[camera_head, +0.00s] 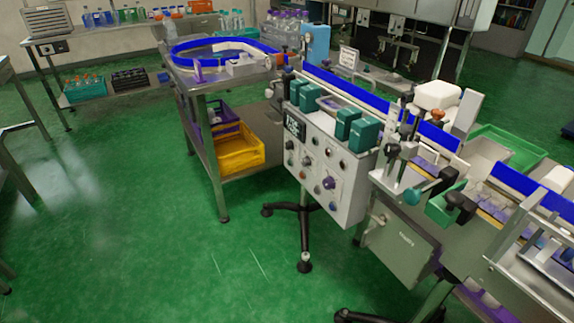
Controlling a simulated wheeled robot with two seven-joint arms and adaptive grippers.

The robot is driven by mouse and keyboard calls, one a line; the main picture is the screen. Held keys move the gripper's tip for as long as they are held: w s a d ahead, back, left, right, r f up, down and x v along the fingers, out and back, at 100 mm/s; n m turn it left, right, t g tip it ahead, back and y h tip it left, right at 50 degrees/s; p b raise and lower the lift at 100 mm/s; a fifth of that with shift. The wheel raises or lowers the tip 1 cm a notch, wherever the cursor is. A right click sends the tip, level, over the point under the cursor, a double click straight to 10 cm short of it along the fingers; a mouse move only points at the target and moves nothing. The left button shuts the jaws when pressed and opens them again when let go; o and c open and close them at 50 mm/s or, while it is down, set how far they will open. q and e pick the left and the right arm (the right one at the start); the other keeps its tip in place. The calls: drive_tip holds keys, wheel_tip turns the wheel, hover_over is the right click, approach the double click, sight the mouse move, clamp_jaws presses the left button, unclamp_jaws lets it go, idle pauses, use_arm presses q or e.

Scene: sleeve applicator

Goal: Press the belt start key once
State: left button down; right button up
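The sleeve applicator's control panel (346,204) is a light grey box on the front of the machine, right of centre. Its face carries a small dark display (295,125), several black knobs or keys, a purple-blue knob (329,182) and a few small coloured buttons. The labels are too small to read, so I cannot tell which one is the belt start key. Green blocks (350,118) sit along the box's top. Neither of my grippers is in view, and nothing is seen touching the panel.
A blue-railed conveyor (345,88) runs behind the panel. A round blue-rimmed turntable (222,50) stands on a steel table at the left, with a yellow bin (237,152) below. A black stand foot (304,266) is under the panel. The green floor in front is clear.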

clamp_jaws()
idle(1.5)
